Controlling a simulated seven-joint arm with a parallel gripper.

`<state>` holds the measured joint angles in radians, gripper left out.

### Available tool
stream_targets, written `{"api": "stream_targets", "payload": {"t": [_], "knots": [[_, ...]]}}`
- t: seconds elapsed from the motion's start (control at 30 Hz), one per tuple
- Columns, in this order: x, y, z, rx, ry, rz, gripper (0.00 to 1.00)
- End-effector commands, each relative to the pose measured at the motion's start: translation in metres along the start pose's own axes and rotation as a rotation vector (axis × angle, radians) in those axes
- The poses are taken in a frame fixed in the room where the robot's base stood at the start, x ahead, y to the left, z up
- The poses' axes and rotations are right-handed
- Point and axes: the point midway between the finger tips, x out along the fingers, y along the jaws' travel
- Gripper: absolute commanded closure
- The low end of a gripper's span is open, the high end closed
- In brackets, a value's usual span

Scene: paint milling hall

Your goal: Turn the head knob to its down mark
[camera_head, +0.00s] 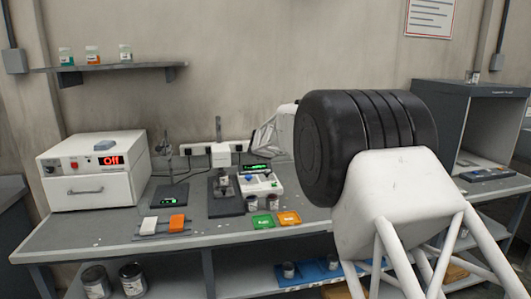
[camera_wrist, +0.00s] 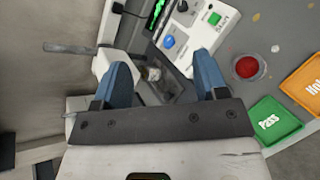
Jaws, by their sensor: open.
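My gripper (camera_wrist: 162,65) is open in the wrist view, its two blue fingers spread apart with nothing held. A bench stand with a white head (camera_head: 221,155) stands mid-bench in the head view. In the wrist view, part of this device, with a small metallic piece (camera_wrist: 152,74), shows between and beyond my fingers. A blue knob (camera_wrist: 168,42) sits on the white control box (camera_head: 262,185), just beyond the gap between the fingertips. I cannot tell which part is the head knob, and no down mark is readable.
A green Pass tray (camera_wrist: 270,122) and an orange tray (camera_head: 289,218) lie at the bench front. A jar with red contents (camera_wrist: 247,67) is right of my fingers. A white oven (camera_head: 93,172) reading Off stands left. A grey cabinet (camera_head: 428,115) stands right.

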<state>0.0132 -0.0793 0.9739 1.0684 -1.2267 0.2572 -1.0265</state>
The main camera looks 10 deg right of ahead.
Motion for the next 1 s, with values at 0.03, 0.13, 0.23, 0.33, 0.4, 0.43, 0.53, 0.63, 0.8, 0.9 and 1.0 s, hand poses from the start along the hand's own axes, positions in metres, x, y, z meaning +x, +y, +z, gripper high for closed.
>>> {"api": "stream_targets", "payload": {"t": [0.03,0.13,0.23,0.33,0.4,0.43,0.53,0.63,0.8,0.9,1.0], "knots": [[-0.001,0.0,0.0,0.004,0.0,-0.002,0.34],[-0.002,-0.001,0.001,0.009,0.0,-0.003,0.34],[-0.002,-0.001,0.001,0.01,0.0,-0.004,0.34],[-0.002,-0.001,0.001,0.009,0.0,-0.003,0.34],[-0.002,-0.001,0.001,0.009,0.0,-0.003,0.3],[-0.002,0.0,0.001,0.01,0.0,-0.003,0.3],[-0.001,0.0,0.001,0.015,0.0,-0.006,0.3],[0.002,0.001,0.003,0.032,-0.002,-0.014,0.3],[0.012,0.003,0.009,0.092,-0.006,-0.043,0.3],[0.021,0.005,0.013,0.146,-0.008,-0.069,0.3],[0.031,0.007,0.017,0.208,-0.01,-0.1,0.3]]}}
